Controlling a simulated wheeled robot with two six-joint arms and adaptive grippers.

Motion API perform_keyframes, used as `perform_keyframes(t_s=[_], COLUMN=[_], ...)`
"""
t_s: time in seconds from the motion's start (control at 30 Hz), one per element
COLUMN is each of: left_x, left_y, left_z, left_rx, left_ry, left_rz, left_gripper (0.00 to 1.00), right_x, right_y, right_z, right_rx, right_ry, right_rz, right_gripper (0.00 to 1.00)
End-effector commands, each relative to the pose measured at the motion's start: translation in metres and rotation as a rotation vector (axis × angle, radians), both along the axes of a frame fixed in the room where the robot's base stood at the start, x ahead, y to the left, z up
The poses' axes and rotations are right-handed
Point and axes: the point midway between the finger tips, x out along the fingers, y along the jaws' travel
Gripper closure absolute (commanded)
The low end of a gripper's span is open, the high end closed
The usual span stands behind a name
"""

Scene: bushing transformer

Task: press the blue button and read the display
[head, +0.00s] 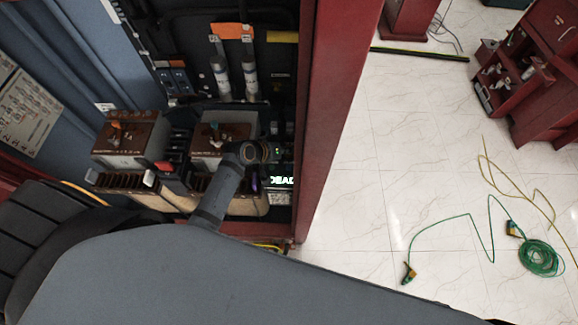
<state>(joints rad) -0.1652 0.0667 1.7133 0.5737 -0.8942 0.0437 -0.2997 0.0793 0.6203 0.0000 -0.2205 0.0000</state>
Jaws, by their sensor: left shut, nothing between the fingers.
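A small lit display (281,181) with white letters that look like "DEAD" sits low on the cabinet's right side; its left edge is partly covered. My left gripper (280,153) is shut and empty just above the display, against the dark panel beside the right cabinet wall. I cannot tell whether its tips touch the panel. I cannot make out the blue button; the gripper and wrist may cover it. My right gripper is out of view.
The red cabinet frame (334,110) stands close on the right. Brown-topped boxes (132,138) and fuse-like cylinders (220,78) fill the cabinet. A green cable coil (541,258) lies on the white floor, which is largely clear in the middle.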

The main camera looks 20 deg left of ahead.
Motion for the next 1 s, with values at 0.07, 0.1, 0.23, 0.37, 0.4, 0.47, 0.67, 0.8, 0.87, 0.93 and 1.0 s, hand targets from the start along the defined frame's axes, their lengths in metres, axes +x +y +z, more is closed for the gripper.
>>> perform_keyframes(t_s=[0.07,0.1,0.23,0.37,0.4,0.47,0.67,0.8,0.87,0.93,1.0], left_x=[0.000,0.000,0.000,0.000,-0.001,-0.001,-0.001,-0.001,-0.001,0.000,0.000], left_y=[0.000,0.000,0.000,0.000,0.000,0.000,0.000,0.000,0.000,0.000,0.000], left_z=[0.000,-0.001,-0.004,-0.014,-0.018,-0.026,-0.054,-0.072,-0.078,-0.084,-0.088], left_rx=[0.001,0.001,0.001,0.001,0.002,0.002,0.003,0.002,0.002,0.002,0.002], left_ry=[0.000,0.001,0.001,0.001,0.001,0.001,0.001,0.002,0.001,0.002,0.002], left_rz=[0.001,0.000,-0.001,-0.001,0.000,0.000,-0.001,-0.001,0.000,0.001,0.001], left_gripper=[1.00,1.00,1.00,1.00,1.00,1.00,1.00,1.00,1.00,1.00,1.00], right_x=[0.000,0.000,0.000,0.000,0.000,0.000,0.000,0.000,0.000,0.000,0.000], right_y=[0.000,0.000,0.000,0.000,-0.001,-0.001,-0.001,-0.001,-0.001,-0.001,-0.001], right_z=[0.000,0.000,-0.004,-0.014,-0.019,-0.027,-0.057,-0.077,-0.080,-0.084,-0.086], right_rx=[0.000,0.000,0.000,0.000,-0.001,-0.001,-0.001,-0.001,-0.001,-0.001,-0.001], right_ry=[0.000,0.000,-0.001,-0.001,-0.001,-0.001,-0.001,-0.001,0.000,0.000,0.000], right_rz=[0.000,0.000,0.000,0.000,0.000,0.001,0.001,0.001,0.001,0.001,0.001], right_gripper=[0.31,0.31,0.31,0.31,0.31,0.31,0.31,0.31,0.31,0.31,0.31])
